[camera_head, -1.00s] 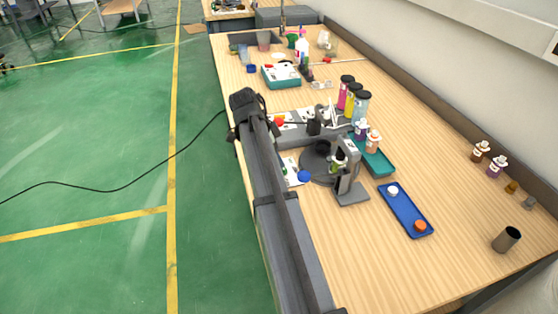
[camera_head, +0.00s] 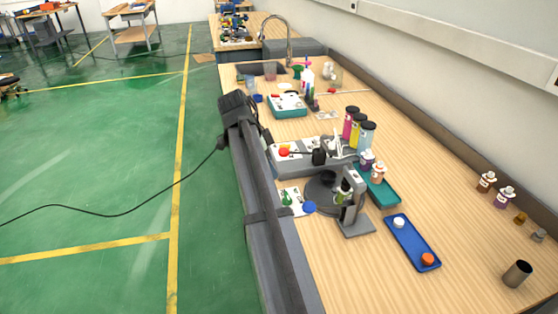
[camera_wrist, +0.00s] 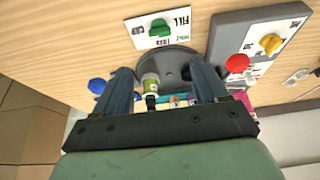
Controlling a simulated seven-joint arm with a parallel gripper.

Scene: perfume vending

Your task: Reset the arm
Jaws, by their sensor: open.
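My gripper (camera_wrist: 161,66) is open in the wrist view, its two dark fingers spread apart. A small bottle with a green label (camera_wrist: 150,85) shows in the gap between them, seemingly beyond the fingers on the dark round turntable (camera_wrist: 172,60); no contact shows. In the head view, the turntable (camera_head: 318,200) stands on the wooden bench under a grey stand (camera_head: 356,222).
A grey control box shows a red button (camera_wrist: 238,63) and yellow knob (camera_wrist: 271,43). Near the turntable are a blue tray (camera_head: 411,246), a teal tray (camera_head: 386,197) and tall coloured bottles (camera_head: 358,130). A dark cup (camera_head: 517,273) stands at right. The front right bench is mostly clear.

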